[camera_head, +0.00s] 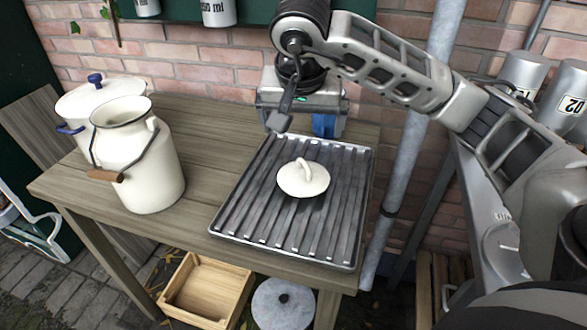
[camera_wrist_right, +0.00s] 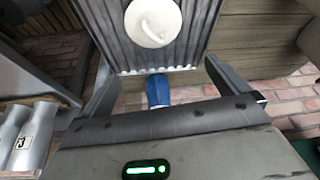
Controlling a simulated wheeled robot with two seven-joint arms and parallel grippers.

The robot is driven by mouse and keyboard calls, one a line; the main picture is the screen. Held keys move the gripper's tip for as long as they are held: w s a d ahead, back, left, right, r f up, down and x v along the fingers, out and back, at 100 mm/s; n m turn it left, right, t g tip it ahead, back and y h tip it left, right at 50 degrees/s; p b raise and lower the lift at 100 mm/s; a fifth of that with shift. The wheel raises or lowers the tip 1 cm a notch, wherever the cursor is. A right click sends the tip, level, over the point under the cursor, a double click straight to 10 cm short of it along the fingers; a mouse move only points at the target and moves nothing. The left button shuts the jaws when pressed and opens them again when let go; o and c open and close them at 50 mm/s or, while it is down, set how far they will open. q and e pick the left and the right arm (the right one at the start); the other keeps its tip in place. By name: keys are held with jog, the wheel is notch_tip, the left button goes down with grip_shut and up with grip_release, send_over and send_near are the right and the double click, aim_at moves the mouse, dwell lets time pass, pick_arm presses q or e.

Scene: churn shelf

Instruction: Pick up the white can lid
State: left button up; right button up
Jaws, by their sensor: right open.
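The white can lid (camera_head: 303,178) lies flat on the ribbed grey metal tray (camera_head: 228,224), with its loop handle upward. The lid (camera_wrist_right: 153,22) also shows at the top of the right wrist view, on the tray (camera_wrist_right: 112,42). My right gripper (camera_head: 304,118) is above the table behind the tray's far edge, apart from the lid. Its two fingers are spread wide and empty in the right wrist view (camera_wrist_right: 158,66). The open cream milk can (camera_head: 150,175) stands upright on the left of the table, with a wooden grip on its wire handle. My left gripper is not in view.
A white pot with a blue-knobbed lid (camera_head: 92,97) stands behind the can. A small blue item (camera_wrist_right: 157,90) is just past the tray's edge. A grey post (camera_head: 413,150) rises at the table's right. A wooden crate (camera_head: 172,300) sits below. Table between can and tray is clear.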

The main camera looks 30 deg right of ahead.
aim_at(305, 164)
jog(key=x, duration=0.9)
jog(key=s+x, duration=0.1)
jog(key=x, duration=0.3)
jog(key=shift+w+f, duration=0.1)
jog(key=shift+f, duration=0.35)
jog(key=c, duration=0.7)
